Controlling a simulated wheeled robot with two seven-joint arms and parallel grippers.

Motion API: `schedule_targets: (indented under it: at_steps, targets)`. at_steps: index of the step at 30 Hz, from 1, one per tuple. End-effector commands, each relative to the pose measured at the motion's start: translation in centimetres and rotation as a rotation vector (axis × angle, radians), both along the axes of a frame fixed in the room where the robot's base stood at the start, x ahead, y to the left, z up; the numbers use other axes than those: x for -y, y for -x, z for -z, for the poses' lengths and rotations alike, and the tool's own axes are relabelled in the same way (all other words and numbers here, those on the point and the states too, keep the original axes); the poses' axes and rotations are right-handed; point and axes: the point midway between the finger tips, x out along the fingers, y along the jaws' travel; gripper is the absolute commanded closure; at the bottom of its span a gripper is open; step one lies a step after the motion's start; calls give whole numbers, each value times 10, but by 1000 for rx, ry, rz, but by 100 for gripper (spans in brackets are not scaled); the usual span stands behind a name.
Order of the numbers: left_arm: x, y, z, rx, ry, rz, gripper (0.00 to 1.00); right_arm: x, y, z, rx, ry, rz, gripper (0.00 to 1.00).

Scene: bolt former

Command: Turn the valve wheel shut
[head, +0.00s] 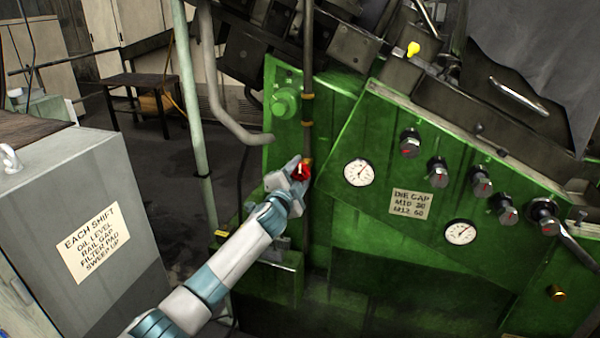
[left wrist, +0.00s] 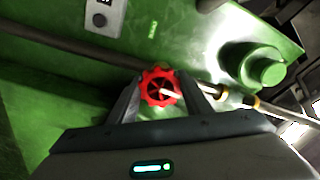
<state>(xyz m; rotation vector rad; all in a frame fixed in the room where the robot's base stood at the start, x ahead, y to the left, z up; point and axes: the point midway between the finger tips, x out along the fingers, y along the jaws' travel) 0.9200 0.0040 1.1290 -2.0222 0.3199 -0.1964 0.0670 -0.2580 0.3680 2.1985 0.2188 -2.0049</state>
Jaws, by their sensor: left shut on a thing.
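The red valve wheel (head: 301,172) sits on a vertical pipe (head: 308,120) at the left part of the green machine. My left gripper (head: 295,174) is at the wheel and shut on it. In the left wrist view, the scalloped red wheel (left wrist: 160,87) lies between the two fingers (left wrist: 162,98), with a pale mark on its face. In the head view, the fingers and wrist hide part of the wheel. My right gripper is not in view.
The green machine panel (head: 400,150) carries dials, several knobs and a die gap label (head: 411,203). A green round knob (head: 285,103) is above the wheel. A grey cabinet (head: 150,250) stands at the left. A pale vertical pole (head: 190,110) rises left of my arm.

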Motion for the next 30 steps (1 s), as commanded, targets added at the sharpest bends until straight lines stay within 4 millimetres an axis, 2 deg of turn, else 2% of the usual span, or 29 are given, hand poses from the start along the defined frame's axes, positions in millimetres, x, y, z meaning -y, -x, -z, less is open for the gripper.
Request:
schedule_targets:
  at_steps: [6, 15, 30]
  targets:
    - [0, 0, -1, 62, -191, 0, 78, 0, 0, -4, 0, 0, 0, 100]
    - [0, 0, -1, 124, -385, 0, 78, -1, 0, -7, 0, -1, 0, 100]
    - [0, 0, 0, 150, -466, 0, 78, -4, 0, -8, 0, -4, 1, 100]
